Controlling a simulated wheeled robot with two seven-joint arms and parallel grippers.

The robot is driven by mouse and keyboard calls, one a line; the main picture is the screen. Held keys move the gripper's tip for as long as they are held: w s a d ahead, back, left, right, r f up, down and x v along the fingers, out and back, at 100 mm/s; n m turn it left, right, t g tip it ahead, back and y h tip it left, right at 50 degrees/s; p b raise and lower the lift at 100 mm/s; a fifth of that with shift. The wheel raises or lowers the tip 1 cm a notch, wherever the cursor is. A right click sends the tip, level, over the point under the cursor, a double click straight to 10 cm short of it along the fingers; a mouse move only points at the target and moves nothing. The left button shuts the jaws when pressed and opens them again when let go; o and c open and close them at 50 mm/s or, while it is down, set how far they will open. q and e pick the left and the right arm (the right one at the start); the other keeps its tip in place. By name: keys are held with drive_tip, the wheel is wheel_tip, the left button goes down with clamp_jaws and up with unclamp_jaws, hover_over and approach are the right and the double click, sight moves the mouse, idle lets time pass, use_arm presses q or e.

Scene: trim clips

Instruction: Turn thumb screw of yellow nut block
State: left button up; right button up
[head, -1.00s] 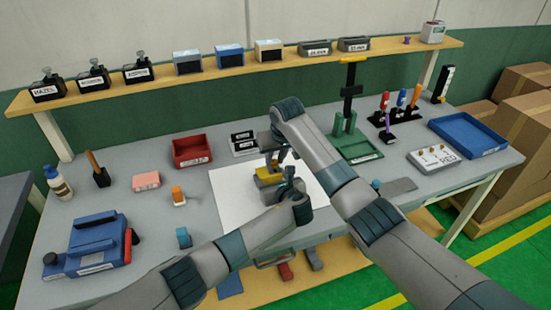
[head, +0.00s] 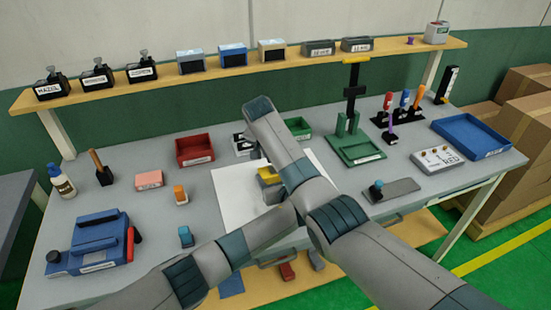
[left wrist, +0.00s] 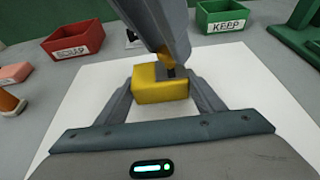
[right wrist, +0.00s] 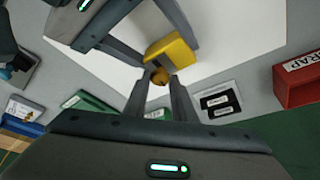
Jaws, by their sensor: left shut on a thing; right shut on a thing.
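The yellow nut block (head: 268,174) is over the white mat (head: 232,196), partly covered by my right arm in the head view. In the left wrist view the block (left wrist: 160,88) is between the fingers of my left gripper (left wrist: 163,92), which is shut on it. In the right wrist view a small brass thumb screw (right wrist: 159,75) sticks out from the block (right wrist: 172,50). My right gripper (right wrist: 158,84) is shut on this screw, with a fingertip on each side. The right gripper is hidden behind its own arm in the head view.
A red bin (head: 195,150) and a green bin (head: 297,128) stand behind the mat. A blue machine (head: 95,245) is at the left. A green stand (head: 355,148), screwdrivers (head: 403,98) and a blue tray (head: 470,135) are at the right. A shelf (head: 225,73) runs along the back.

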idle(0.5)
drive_tip(key=o, duration=1.1)
drive_tip(key=shift+r, duration=0.1)
drive_tip(key=v, duration=1.1)
drive_tip(key=shift+a+r, duration=0.1)
drive_tip(key=shift+r, duration=0.25)
use_arm(q)
drive_tip(key=o, duration=1.3)
drive_tip(key=shift+c, duration=0.2)
